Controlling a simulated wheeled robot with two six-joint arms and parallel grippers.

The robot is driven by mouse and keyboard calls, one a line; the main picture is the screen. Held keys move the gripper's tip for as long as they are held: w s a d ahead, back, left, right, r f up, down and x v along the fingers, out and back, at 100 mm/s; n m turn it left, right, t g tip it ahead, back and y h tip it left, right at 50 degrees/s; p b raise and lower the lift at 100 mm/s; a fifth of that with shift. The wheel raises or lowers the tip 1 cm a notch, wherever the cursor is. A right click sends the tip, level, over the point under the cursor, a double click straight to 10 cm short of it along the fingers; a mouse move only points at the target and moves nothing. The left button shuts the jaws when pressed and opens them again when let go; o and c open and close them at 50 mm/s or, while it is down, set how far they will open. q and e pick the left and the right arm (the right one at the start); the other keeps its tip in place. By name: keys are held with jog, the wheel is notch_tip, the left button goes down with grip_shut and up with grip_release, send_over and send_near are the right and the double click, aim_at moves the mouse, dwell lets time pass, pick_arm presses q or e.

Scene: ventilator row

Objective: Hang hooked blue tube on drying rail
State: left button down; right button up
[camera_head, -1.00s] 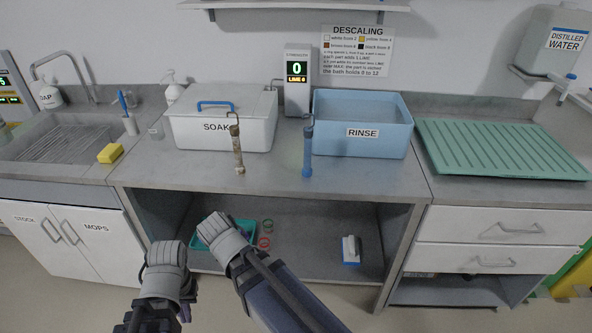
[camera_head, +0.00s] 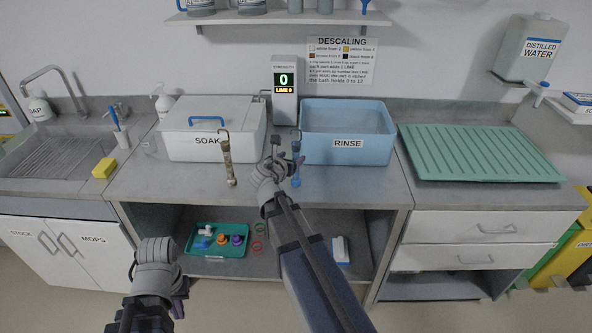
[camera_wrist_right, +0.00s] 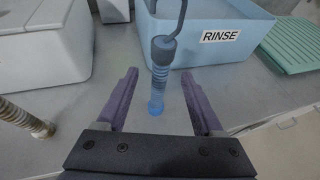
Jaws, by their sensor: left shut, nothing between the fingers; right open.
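The hooked blue tube (camera_head: 296,172) stands upright on the counter in front of the rinse basin (camera_head: 346,152), its dark hook at the top. My right gripper (camera_head: 283,163) is open just beside it in the head view. In the right wrist view the tube (camera_wrist_right: 161,72) shows between the two open purple fingers, which are apart from it. A brown stained hooked tube (camera_head: 228,165) stands to the left; its lower end (camera_wrist_right: 42,128) shows in the wrist view. My left gripper (camera_head: 181,292) is shut and empty, low in front of the cabinet. I cannot pick out a drying rail.
The white soak box (camera_head: 211,143) with its lid on stands left of the display (camera_head: 285,85), which reads 0. A green ridged drainer (camera_head: 480,153) lies to the right. A teal tray (camera_head: 219,250) of coloured parts is on the lower shelf. A wall shelf (camera_head: 280,17) hangs above.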

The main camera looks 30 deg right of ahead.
jog(key=shift+b+x, duration=0.35)
jog(key=shift+x, duration=0.55)
jog(key=shift+b+x, duration=0.8)
jog(key=shift+x, duration=2.15)
jog(key=shift+d+r, duration=0.1)
jog(key=shift+r, duration=0.05)
jog(key=shift+c, duration=0.3)
grip_shut()
